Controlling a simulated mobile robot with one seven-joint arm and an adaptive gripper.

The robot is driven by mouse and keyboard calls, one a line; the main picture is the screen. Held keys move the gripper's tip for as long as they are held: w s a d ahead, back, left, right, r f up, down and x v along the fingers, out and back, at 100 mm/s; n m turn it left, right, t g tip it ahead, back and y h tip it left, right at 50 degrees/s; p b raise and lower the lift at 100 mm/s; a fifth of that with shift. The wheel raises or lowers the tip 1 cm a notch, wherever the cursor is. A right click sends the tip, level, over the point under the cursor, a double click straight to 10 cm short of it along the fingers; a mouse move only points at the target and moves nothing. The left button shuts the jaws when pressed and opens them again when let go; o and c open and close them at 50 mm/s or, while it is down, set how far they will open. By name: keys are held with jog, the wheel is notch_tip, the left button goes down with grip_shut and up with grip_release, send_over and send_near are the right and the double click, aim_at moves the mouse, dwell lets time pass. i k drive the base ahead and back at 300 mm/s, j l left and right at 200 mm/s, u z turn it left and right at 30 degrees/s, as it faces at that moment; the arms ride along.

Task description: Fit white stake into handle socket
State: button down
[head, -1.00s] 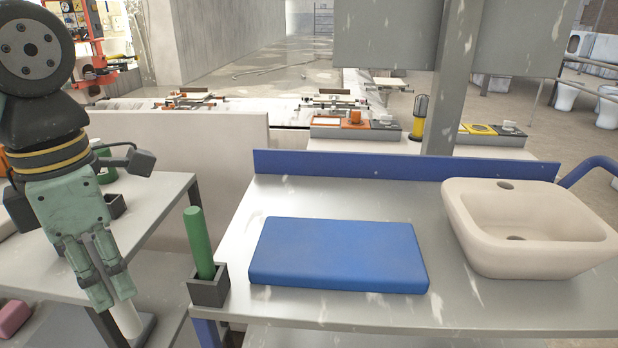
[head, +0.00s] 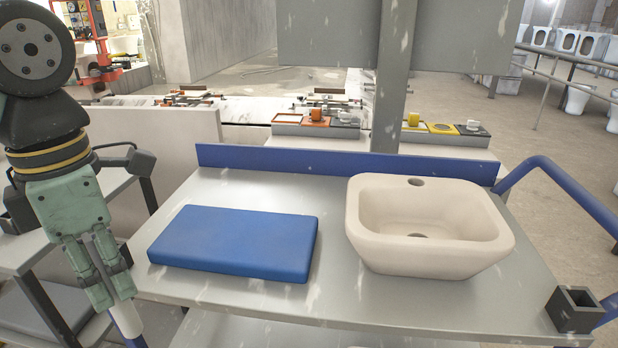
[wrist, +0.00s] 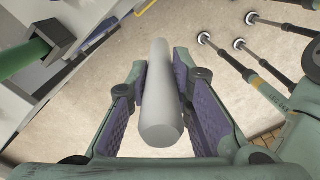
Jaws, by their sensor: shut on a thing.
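My gripper (head: 108,279) is at the lower left of the head view, left of the cart's front edge. It is shut on the white stake (wrist: 160,95), which lies between both finger pads in the wrist view. The stake's lower end (head: 128,320) shows below the fingers in the head view. An empty dark square handle socket (head: 574,309) sits at the cart's front right corner, far to the right of my gripper. A green stake (wrist: 24,60) stands in another dark socket (wrist: 52,37) at the upper left of the wrist view.
The grey cart top (head: 330,290) carries a blue pad (head: 235,242) and a beige basin (head: 430,225). A blue rail (head: 345,163) runs along its back, and a blue handle (head: 560,190) rises at the right. A grey post (head: 392,105) stands behind the cart.

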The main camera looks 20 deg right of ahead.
aim_at(342, 303)
jog(key=k+l, duration=0.15)
jog(key=l, duration=0.2)
jog(key=k+l+u, duration=0.1)
jog(key=l, duration=0.3)
jog(key=k+l, duration=0.2)
jog(key=l, duration=0.15)
